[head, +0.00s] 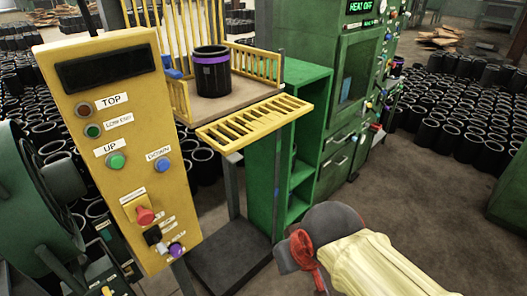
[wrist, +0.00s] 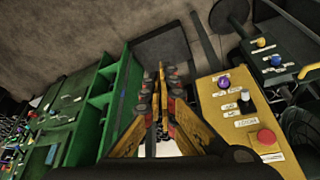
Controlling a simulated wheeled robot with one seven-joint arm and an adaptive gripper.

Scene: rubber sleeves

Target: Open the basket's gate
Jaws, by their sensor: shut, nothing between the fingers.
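The yellow basket (head: 179,98) stands on a raised platform in the head view, with barred sides. Its gate (head: 255,122), a yellow slatted panel, lies folded out and down at the basket's front edge, leaving the front open. A black rubber sleeve with a purple band (head: 212,76) stands upright inside. My arm reaches in from the lower right of the head view, below and to the right of the gate; its fingers are not clear there. In the wrist view my gripper (wrist: 161,72) is shut and empty, its fingers pointing toward the floor.
A yellow control panel (head: 126,150) with buttons stands left of the basket; it also shows in the wrist view (wrist: 235,110). A green cabinet (head: 302,130) with shelves stands to the right. Many black sleeves (head: 450,130) cover the floor behind. Floor at lower right is partly clear.

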